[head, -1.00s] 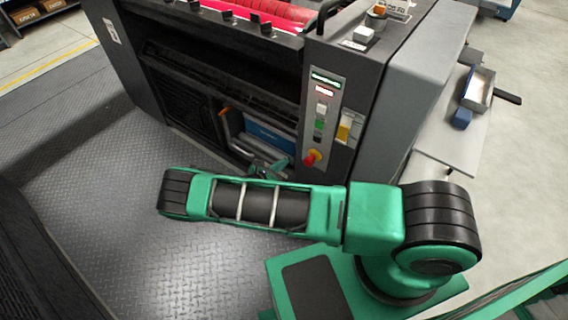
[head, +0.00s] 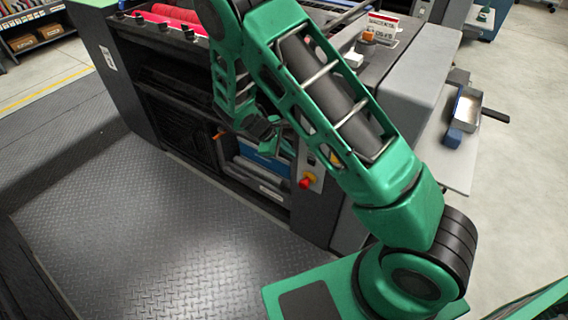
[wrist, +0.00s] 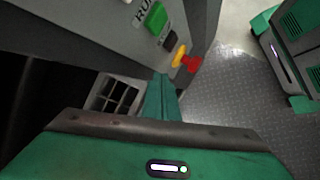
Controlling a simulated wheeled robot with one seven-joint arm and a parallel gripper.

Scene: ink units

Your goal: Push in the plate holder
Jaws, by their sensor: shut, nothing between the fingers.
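The plate holder (head: 256,182) is a grey frame with a pale label strip, low in the dark front opening of the press in the head view. A blue panel (head: 262,158) shows just above it, partly covered by my gripper. How far the holder stands out is hard to tell. My gripper (head: 270,134) is in front of the opening, close to the blue panel, its fingers partly hidden by its own body. In the wrist view my gripper (wrist: 161,98) is shut and empty. Whether it touches the holder cannot be told.
The control panel with its red knob (head: 305,182) is close right of the opening; the knob also shows in the wrist view (wrist: 193,64). Red rollers (head: 165,14) lie above. A side table (head: 447,155) holds a metal tray. The tread-plate floor (head: 140,215) is clear.

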